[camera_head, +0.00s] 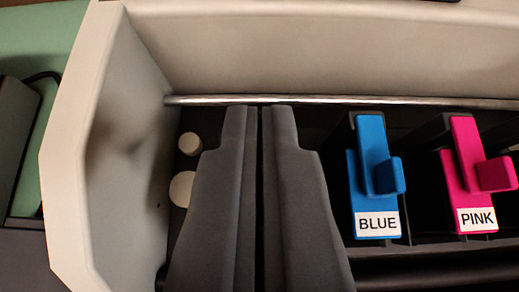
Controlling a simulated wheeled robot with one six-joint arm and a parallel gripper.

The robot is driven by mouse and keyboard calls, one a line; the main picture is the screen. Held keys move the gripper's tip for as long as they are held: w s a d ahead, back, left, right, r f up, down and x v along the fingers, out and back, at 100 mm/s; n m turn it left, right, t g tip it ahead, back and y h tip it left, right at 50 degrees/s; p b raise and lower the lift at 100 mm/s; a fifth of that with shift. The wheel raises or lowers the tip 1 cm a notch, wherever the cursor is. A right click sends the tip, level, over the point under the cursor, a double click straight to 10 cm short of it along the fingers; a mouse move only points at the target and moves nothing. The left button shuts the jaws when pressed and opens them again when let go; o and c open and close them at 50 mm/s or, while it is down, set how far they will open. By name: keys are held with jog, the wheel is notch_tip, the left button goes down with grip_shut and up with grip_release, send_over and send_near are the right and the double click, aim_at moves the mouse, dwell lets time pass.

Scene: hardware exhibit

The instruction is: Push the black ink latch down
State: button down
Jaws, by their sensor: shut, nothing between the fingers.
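My gripper (258,110) reaches up from the bottom of the view with its two dark grey fingers shut and nothing between them. Its tips lie over the left part of the printer's ink bay, just below the metal rod. I cannot make out the black ink latch; the fingers cover the area left of the blue latch, and it may be hidden there. Whether the fingers touch anything cannot be told.
A blue latch (369,150) labelled BLUE stands right of my gripper, and a pink latch (466,150) labelled PINK farther right. The metal rod (420,101) crosses behind them. A pale housing wall (105,150) bounds the left.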

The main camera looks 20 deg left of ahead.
jog(key=shift+s+f, duration=0.15)
jog(key=shift+s, duration=0.05)
dwell(0.3)
jog(key=shift+r, duration=0.8)
